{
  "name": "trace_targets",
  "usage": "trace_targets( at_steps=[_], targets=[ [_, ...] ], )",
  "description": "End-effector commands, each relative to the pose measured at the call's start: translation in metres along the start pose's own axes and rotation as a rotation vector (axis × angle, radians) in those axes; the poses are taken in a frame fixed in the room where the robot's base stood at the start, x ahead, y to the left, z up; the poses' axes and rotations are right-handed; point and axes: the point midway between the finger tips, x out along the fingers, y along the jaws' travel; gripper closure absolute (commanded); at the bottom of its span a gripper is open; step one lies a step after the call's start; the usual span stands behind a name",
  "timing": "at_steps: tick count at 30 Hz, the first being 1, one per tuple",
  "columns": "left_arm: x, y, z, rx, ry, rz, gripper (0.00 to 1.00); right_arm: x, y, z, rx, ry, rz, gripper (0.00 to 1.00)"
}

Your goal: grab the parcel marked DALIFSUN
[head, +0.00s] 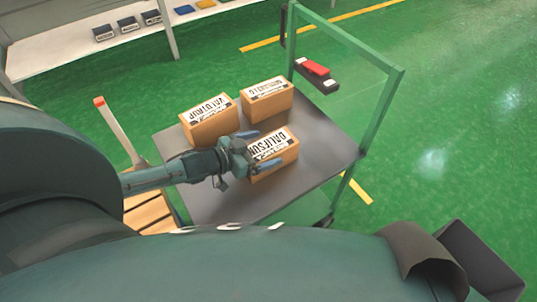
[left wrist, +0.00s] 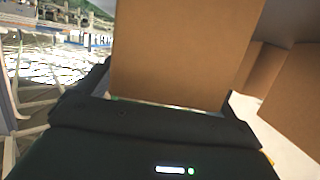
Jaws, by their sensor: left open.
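The parcel marked DALIFSUN (head: 284,156) is a brown box with a white label on top. It lies on the grey deck of a cart (head: 318,160), nearest to me of the boxes there. My left gripper (head: 257,149) is open at the left end of this parcel, its fingers reaching over or beside the box; I cannot tell if they touch it. In the left wrist view a brown cardboard face (left wrist: 180,55) stands close in front of the dark gripper body (left wrist: 150,135); the fingertips are hidden there. My right gripper is not in view.
Two similar parcels, one reading VALDIRUP (head: 208,121) and one with an unclear label (head: 267,98), stand farther back on the cart. The cart's green frame (head: 385,105) rises at the right. Shelves (head: 75,50) stand upper left. The deck's right side is clear.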

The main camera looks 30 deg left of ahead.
Motion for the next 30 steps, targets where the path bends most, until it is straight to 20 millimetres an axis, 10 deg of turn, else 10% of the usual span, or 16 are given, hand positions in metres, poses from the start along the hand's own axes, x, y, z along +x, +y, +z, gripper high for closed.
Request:
trace_targets(
  at_steps=[7,30],
  targets=[
    [0.0013,0.0,0.0002,0.0,-0.001,0.0,0.07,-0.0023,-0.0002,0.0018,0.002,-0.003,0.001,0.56],
    [0.0013,-0.0001,-0.0017,0.001,0.003,0.001,0.68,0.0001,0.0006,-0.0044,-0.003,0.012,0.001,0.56]
  ],
)
